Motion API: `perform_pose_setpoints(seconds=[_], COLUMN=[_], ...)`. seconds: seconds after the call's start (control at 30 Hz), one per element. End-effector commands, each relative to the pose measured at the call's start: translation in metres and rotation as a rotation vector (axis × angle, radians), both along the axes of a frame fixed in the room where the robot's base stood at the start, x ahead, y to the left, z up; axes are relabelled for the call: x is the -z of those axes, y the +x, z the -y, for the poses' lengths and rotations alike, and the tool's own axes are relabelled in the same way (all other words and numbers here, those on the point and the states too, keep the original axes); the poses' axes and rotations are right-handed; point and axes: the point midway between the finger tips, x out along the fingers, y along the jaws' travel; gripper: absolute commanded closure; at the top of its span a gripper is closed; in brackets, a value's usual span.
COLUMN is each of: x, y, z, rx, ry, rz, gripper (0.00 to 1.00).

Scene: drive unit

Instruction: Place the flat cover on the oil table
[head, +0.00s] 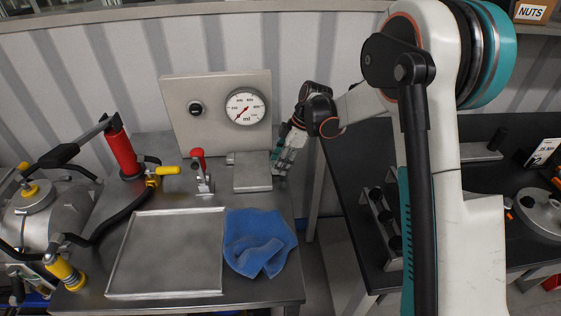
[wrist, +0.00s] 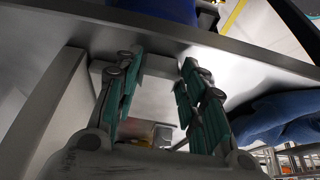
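The oil table (head: 190,198) is a grey metal bench with a gauge panel at its back. A grey square metal piece (head: 252,178) stands on it below the gauge; I cannot tell whether this is the flat cover. My gripper (head: 280,160) is at the right edge of this piece, and I cannot tell whether it touches it. In the wrist view, the teal-padded fingers of my gripper (wrist: 162,62) are apart, with a gap between them. A pale grey surface shows behind the gap. I see nothing clearly held.
A shallow metal tray (head: 165,252) and a blue cloth (head: 260,240) lie at the table's front. A hose and pump (head: 45,215) are at left. A dark bench (head: 350,175) is at right, across a gap.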

Motion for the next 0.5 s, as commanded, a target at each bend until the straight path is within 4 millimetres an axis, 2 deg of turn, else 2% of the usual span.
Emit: perform_pose_setpoints(seconds=[0.03, 0.07, 0.37, 0.5], x=[-0.0001, -0.0002, -0.0006, -0.0074], y=[0.0000, 0.0000, -0.0001, -0.0001], z=[-0.0001, 0.0000, -0.0001, 0.0018], rx=[0.000, 0.000, 0.000, 0.001], ry=[0.000, 0.000, 0.000, 0.000], rz=[0.000, 0.000, 0.000, 0.000], gripper=[0.48, 0.44, 0.44, 0.44])
